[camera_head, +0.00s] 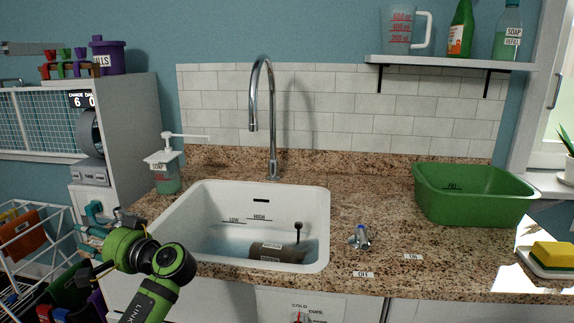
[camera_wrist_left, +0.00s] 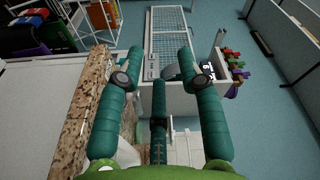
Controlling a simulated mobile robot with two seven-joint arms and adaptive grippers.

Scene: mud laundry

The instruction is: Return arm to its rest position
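My left arm comes in from the lower left with green links, and its teal left gripper (camera_head: 88,230) is in front of the cabinet, left of the sink. In the left wrist view the two fingers of the left gripper (camera_wrist_left: 143,58) stand wide apart with no object held between them. The gripper is apart from the sink (camera_head: 318,262) and the counter. My right arm and gripper are not in view.
A drying rack (camera_head: 22,228) with hanging cloths stands close by at left. The grey cabinet (camera_head: 130,135) is behind the gripper. A soap dispenser (camera_head: 166,178) is on the counter's left end. A green basin (camera_head: 470,196) and a sponge (camera_head: 552,254) lie right.

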